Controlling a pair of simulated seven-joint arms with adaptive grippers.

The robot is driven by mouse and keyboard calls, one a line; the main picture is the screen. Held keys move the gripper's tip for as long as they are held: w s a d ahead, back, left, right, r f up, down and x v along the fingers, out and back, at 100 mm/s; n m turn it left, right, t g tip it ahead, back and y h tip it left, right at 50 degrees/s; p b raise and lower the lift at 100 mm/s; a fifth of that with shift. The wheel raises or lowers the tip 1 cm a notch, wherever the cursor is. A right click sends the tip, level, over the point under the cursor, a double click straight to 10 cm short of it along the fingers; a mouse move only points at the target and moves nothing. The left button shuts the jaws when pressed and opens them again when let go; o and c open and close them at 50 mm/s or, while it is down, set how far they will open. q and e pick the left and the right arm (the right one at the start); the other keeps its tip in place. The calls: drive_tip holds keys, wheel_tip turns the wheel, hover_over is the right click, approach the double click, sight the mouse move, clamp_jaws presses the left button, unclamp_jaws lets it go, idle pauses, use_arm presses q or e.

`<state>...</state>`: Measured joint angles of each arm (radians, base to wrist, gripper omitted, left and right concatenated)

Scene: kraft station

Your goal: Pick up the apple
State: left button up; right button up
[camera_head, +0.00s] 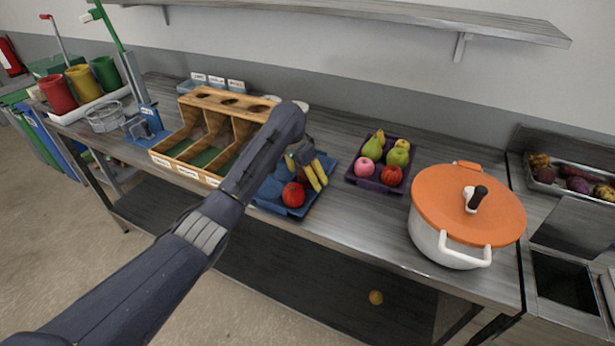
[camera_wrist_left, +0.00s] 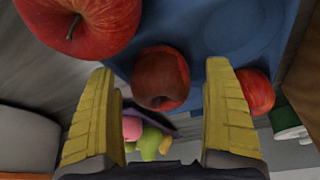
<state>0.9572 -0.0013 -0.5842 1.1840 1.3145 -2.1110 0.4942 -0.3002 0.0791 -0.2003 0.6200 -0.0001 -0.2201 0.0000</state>
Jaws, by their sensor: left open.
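Red apples lie on the blue tray (camera_head: 262,203); one apple (camera_head: 293,194) shows clearly in the head view, beside my left gripper (camera_head: 316,175). In the left wrist view, a dark red apple (camera_wrist_left: 160,78) lies ahead between the spread yellow fingertips, with no clear contact. A larger-looking red apple (camera_wrist_left: 80,22) is at the upper left and another apple (camera_wrist_left: 257,90) at the right, by the right finger. My left gripper is open and low over the tray, its arm hiding part of the tray. My right gripper is not in view.
A purple tray (camera_head: 352,178) with pears and apples stands right of the blue tray. An orange-lidded pot (camera_head: 468,205) stands further right. A wooden divided box (camera_head: 200,135) is at the left, close to my arm. Counter behind the fruit is mostly clear.

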use_arm(q)
drive_tip(key=c, duration=1.5)
drive_tip(key=shift+o, duration=0.2)
drive_tip(key=shift+r, duration=0.2)
wheel_tip(320, 180, up, 20)
drive_tip(key=shift+f, duration=0.15)
